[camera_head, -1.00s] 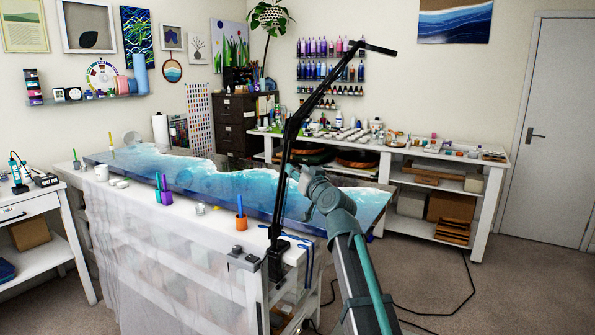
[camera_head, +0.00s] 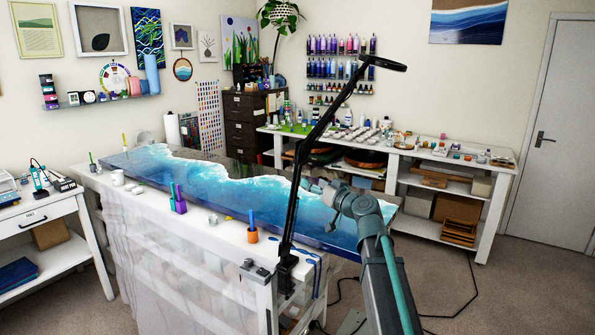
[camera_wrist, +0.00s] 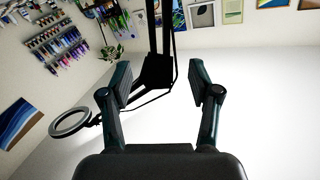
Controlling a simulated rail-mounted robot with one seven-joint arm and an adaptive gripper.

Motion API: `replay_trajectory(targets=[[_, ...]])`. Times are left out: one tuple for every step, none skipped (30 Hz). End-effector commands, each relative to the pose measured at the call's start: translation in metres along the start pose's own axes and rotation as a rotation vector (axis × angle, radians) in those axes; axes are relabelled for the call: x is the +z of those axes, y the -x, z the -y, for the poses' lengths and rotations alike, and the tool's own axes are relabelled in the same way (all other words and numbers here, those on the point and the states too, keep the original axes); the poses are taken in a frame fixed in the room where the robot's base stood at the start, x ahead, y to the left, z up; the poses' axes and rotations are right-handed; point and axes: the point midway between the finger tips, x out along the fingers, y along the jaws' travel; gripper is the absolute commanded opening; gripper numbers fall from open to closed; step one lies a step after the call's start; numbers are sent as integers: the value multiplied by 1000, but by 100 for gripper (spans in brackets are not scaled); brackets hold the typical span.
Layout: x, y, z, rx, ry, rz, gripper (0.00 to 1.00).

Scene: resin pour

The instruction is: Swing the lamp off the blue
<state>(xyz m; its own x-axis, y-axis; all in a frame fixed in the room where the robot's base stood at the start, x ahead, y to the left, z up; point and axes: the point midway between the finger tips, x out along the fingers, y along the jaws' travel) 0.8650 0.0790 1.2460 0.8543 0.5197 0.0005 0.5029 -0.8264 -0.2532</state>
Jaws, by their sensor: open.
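The lamp (camera_head: 296,200) is a black jointed arm clamped to the near edge of the worktable. It rises to an elbow, then slants up to the right to a flat dark ring head (camera_head: 383,62). The blue resin panel (camera_head: 225,190) lies along the table behind the lamp's lower arm. My gripper (camera_head: 322,188) is just right of that lower arm, above the panel's right part. In the wrist view my gripper's fingers (camera_wrist: 160,82) are apart, with a black lamp joint (camera_wrist: 157,72) seen between them. Contact cannot be told. The ring head (camera_wrist: 72,122) shows at lower left.
An orange cup (camera_head: 252,235) and a purple holder (camera_head: 179,206) stand on the table's near edge, left of the clamp. A white shelf bench (camera_head: 440,185) with supplies stands along the back wall. Open floor lies at the right.

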Motion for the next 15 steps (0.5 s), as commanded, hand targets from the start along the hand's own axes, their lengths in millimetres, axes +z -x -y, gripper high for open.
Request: replay_trajectory(targets=[[-2, -8, 0, 0, -1, 1, 62], [-2, -12, 0, 0, -1, 1, 62], [-3, -17, -1, 0, -1, 2, 62], [-3, -22, -1, 0, -1, 2, 62], [-4, -27, -1, 0, -2, 1, 62], [-5, -35, -1, 0, -3, 1, 62], [-5, -40, 0, 0, -3, 1, 62], [-4, -46, 0, 0, -3, 1, 62], [-4, -53, 0, 0, -2, 2, 62], [-4, -58, -1, 0, -2, 2, 62], [-4, -63, -1, 1, -2, 1, 62], [-4, -69, -1, 1, -2, 1, 62], [-4, -74, -1, 1, -2, 1, 62], [-4, -78, 0, 1, -2, 1, 62], [-4, -83, 0, 1, -2, 1, 62]])
